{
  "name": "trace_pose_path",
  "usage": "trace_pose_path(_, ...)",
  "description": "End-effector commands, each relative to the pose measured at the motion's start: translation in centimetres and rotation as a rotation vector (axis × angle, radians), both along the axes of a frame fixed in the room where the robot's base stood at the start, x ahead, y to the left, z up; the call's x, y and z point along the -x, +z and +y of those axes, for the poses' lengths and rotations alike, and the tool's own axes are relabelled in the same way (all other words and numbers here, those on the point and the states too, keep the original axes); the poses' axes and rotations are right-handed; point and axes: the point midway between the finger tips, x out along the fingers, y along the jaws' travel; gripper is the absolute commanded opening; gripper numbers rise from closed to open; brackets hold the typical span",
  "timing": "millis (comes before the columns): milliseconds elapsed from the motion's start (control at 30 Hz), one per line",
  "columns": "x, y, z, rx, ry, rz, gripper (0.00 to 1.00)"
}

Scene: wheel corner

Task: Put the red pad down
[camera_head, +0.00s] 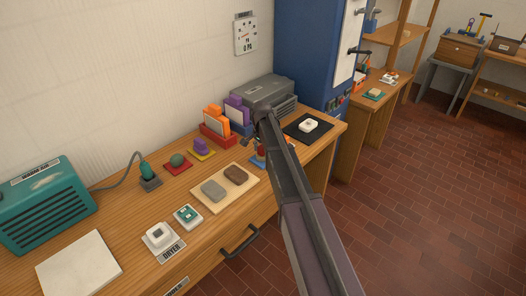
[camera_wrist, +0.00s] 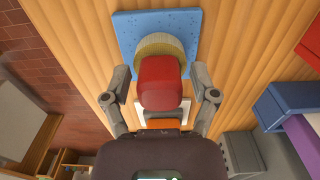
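The red pad (camera_wrist: 160,80) shows in the wrist view as a red block with a round yellowish disc (camera_wrist: 160,45) at its far side. It is over or on the blue square mat (camera_wrist: 128,35); I cannot tell if it touches. My gripper (camera_wrist: 159,74) has a finger on each side of the red pad, with a visible gap on both sides, so it is open around it. In the head view the blue mat (camera_head: 257,161) and a bit of red are mostly hidden by my arm.
A red mat (camera_head: 177,168) with a green pad and a yellow mat (camera_head: 207,155) with a purple pad lie left of the blue mat. A board (camera_head: 222,199) with two stones lies in front. A grey machine (camera_head: 266,91) and red holder (camera_head: 217,134) stand behind. A black mat (camera_head: 297,133) is right.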

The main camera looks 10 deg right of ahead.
Motion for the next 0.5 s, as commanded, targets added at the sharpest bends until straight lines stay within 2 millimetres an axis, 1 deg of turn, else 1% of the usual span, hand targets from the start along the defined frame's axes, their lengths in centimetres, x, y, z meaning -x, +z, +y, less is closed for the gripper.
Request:
trace_pose_path(367, 0.0, 0.06, 0.0, 0.0, 0.0, 0.0, 0.81)
trace_pose_path(500, 0.0, 0.38, 0.0, 0.0, 0.0, 0.0, 0.81)
